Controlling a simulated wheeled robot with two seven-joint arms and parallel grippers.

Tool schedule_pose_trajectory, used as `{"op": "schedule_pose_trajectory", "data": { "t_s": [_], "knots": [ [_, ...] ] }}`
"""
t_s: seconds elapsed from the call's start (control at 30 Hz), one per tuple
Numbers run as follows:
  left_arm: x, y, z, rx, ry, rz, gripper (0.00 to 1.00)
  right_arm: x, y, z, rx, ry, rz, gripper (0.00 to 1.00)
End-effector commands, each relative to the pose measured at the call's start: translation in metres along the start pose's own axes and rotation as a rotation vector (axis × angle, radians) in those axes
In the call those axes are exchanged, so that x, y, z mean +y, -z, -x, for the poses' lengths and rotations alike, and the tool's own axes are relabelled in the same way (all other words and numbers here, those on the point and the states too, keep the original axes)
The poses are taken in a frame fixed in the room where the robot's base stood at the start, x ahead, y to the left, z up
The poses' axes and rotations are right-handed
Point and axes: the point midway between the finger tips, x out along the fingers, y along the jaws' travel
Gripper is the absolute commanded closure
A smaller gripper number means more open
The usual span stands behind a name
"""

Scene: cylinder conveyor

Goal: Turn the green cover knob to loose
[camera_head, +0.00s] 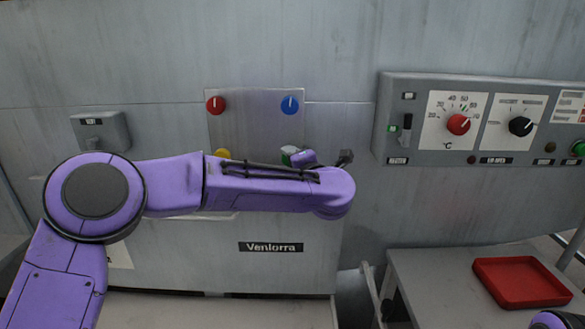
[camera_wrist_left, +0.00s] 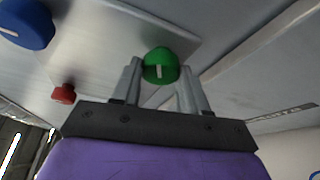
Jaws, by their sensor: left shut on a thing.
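The green knob (camera_wrist_left: 160,62) sits on a metal cover plate (camera_head: 243,120). It has a white pointer line, which runs roughly up and down in the left wrist view. My left gripper (camera_wrist_left: 160,72) is shut on the green knob, with one finger on each side of it. In the head view my left forearm and wrist hide most of the green knob and the fingers. The plate also carries a red knob (camera_head: 215,105), a blue knob (camera_head: 290,105) and a partly hidden yellow knob (camera_head: 223,154). My right gripper is not in view.
A grey control panel (camera_head: 420,85) with a red dial (camera_head: 458,124) and a black dial (camera_head: 520,126) is on the wall at right. A red tray (camera_head: 495,262) lies on a table (camera_head: 425,265) below. A small grey box (camera_head: 100,130) is on the wall at left.

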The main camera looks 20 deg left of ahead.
Motion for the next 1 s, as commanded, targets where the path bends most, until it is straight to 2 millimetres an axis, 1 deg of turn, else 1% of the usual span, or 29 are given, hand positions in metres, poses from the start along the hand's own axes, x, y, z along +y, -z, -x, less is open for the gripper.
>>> {"op": "schedule_pose_trajectory", "data": {
  "t_s": [0.03,0.6,1.0],
  "knots": [
    [-0.004,0.001,0.000,0.001,0.019,0.042,0.87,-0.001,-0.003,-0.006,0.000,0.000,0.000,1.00],
    [-0.002,0.003,-0.001,0.002,0.226,0.541,0.87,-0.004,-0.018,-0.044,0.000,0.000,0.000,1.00],
    [0.000,0.003,-0.001,0.003,0.343,0.823,0.87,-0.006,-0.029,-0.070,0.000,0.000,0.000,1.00]
  ]
}}
